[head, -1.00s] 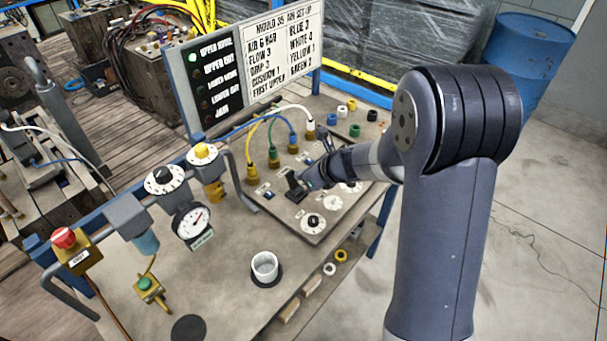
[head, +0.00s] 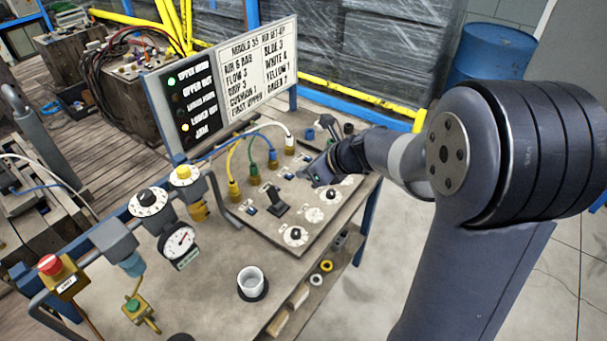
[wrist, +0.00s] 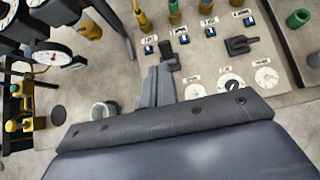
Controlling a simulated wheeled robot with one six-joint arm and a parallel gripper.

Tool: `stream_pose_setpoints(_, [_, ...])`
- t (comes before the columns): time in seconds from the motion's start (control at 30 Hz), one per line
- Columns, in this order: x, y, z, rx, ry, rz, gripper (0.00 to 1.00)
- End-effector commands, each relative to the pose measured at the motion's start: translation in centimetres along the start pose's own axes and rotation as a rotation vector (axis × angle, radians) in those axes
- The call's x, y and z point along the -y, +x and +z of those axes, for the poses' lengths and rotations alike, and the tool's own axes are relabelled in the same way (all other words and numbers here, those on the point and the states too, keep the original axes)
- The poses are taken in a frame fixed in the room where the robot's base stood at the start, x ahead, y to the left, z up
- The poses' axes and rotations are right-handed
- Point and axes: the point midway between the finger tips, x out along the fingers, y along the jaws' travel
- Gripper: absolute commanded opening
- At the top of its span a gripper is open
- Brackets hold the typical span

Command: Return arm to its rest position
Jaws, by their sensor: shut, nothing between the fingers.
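My gripper (head: 318,172) is over the rear part of the control panel (head: 262,222), up and to the right of the black lever (head: 277,203). Its fingers are shut and empty, and they also show side by side in the wrist view (wrist: 157,86). The arm reaches in from the right with its elbow bent. The black lever also shows in the wrist view (wrist: 168,62), just beyond the fingertips. The arm hides the panel's right rear part.
A sign board (head: 225,85) stands behind the panel; its upper home lamp is green and lower out lamp amber. Coloured hoses (head: 252,150) rise close to the gripper. A white cup (head: 251,281) and gauge (head: 178,241) are nearer. Open floor lies right.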

Motion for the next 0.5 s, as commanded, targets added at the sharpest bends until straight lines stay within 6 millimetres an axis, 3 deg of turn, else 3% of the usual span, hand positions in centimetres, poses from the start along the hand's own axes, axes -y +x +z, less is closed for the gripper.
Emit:
stream_pose_setpoints(0.33, [0.0,0.3,-0.1,0.000,0.001,0.001,0.00])
stream_pose_setpoints(0.5, [-0.1,2.0,-1.0,-0.002,0.002,0.003,0.00])
